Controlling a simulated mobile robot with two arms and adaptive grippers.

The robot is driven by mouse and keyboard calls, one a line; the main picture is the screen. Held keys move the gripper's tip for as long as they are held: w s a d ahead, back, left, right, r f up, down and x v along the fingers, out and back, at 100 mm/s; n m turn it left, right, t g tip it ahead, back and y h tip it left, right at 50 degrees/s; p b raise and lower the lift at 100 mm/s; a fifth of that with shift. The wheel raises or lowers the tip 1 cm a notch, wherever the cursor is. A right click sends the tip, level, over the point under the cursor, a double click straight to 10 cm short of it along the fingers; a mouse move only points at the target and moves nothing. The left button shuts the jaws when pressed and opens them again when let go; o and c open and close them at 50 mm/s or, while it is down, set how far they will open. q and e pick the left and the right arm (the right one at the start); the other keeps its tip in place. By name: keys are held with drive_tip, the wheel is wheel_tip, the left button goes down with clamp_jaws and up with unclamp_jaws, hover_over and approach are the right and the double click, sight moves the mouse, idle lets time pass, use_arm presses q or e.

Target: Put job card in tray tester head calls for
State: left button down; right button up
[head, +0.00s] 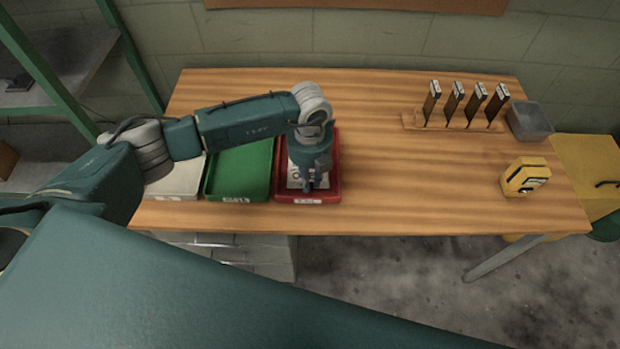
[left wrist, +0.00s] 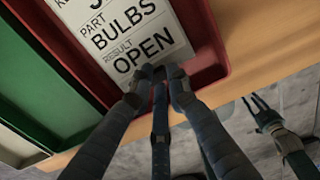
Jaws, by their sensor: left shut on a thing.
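The job card (left wrist: 128,38) is white with black print; PART BULBS and RESULT OPEN are readable, the top line is cut off. In the head view the card (head: 293,179) is inside the outline of the red tray (head: 334,190), partly hidden by my arm. My left gripper (head: 309,187) points down there and is shut on the card's edge; its fingertips (left wrist: 158,74) show below OPEN. I cannot tell whether the card touches the tray floor. The green tray (head: 238,172) and a pale tray (head: 180,180) stand to the left. My right gripper (left wrist: 256,106) hangs off the table's edge, fingers apart.
A yellow device (head: 525,177) with a dark face, too small to read, stands at the table's right. Behind it are a wooden rack (head: 450,122) with several upright dark pieces and a grey bin (head: 530,121). The middle of the table is clear.

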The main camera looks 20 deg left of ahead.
use_arm(q)
drive_tip(key=shift+f, duration=0.35)
drive_tip(key=shift+f, duration=0.2)
drive_tip(key=c, duration=1.7)
unclamp_jaws()
drive_tip(key=shift+o, duration=0.2)
drive_tip(key=shift+r, duration=0.15)
